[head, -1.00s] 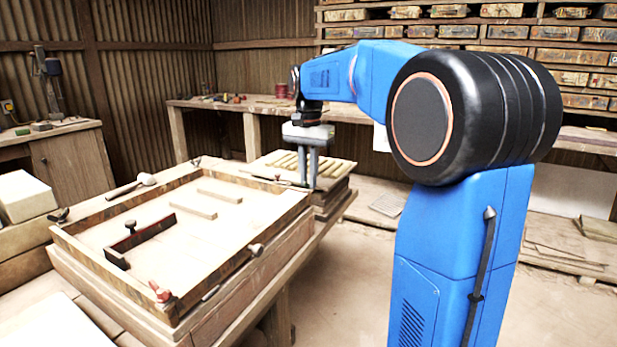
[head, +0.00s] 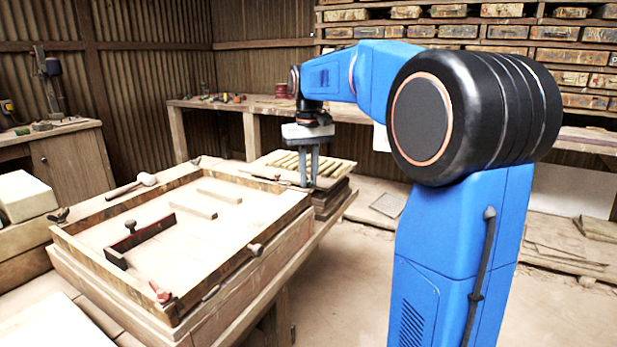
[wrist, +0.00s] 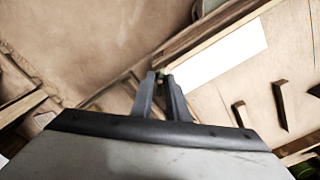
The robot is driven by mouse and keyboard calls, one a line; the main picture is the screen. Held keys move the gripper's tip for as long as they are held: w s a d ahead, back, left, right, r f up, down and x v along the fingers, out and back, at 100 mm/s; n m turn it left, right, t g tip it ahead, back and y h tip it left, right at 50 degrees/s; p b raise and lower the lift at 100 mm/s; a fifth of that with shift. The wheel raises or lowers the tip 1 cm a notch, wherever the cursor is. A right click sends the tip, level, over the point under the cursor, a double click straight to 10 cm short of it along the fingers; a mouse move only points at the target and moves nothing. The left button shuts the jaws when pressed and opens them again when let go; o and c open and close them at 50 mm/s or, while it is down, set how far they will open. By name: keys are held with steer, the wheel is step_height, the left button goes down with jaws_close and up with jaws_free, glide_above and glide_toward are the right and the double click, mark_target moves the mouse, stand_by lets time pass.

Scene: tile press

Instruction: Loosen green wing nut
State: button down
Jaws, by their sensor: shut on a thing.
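My gripper (head: 308,184) points down at the far right corner of the wooden frame (head: 205,291). In the wrist view, my gripper (wrist: 162,76) has its two fingertips closed on the small green wing nut (wrist: 161,74). Only a bit of green shows between the tips, so the nut's wings and its thread are mostly hidden. In the head view the fingers cover the nut.
A red wing nut (head: 160,293) sits at the near corner and a dark one (head: 60,215) at the left corner. A mallet (head: 135,185) lies on the far left edge. A slatted rack (head: 330,170) stands close behind my gripper.

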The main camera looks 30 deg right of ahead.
steer(key=n, duration=0.4)
steer(key=shift+n, duration=2.2)
steer(key=c, duration=1.7)
jaws_free()
steer(key=shift+r, duration=0.15)
step_height(320, 180, up, 17)
steer(key=shift+r, duration=0.1)
